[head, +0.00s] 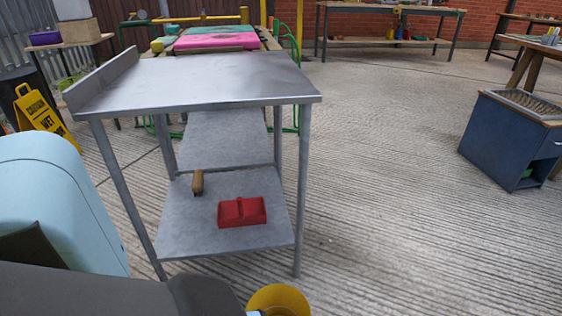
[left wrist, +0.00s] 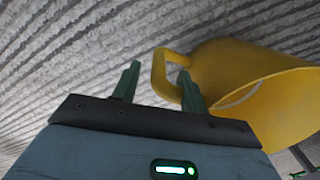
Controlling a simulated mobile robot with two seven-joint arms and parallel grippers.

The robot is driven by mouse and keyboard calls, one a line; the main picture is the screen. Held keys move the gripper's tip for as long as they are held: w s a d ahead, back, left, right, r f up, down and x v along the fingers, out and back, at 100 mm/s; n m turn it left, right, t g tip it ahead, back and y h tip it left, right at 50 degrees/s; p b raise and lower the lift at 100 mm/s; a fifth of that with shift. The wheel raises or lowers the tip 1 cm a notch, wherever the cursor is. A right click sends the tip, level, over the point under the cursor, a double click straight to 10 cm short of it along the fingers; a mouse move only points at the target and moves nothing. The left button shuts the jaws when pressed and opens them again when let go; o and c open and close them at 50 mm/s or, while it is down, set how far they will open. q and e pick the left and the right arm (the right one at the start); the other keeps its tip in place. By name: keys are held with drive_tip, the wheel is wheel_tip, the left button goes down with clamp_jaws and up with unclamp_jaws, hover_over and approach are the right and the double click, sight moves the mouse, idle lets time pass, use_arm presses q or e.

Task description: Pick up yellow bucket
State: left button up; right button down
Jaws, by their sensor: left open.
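A yellow bucket (left wrist: 250,75) lies tipped on the ridged concrete floor at the right of the left wrist view, its opening toward the lower right. Part of its yellow rounded body (head: 278,296) also shows at the bottom edge of the head view. My left gripper (left wrist: 159,69) is open, its two green fingers pointing at the bucket's handle (left wrist: 158,75). The handle shows between the fingertips, and the right finger overlaps the bucket's side in the picture. I cannot tell whether they touch. In the head view my left arm hides the gripper itself. My right gripper is not in view.
A metal table (head: 200,80) stands ahead, with a red box (head: 242,211) and a wooden-handled brush (head: 197,182) on its lower shelf. A blue cabinet (head: 505,145) stands at the right. A yellow wet-floor sign (head: 42,115) is at the left. The floor at centre right is clear.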

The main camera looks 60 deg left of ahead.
use_arm(q)
wheel_tip(320, 180, down, 3)
drive_tip(key=shift+f+b, duration=0.1)
drive_tip(key=shift+b, duration=0.75)
drive_tip(key=shift+c, duration=0.2)
clamp_jaws()
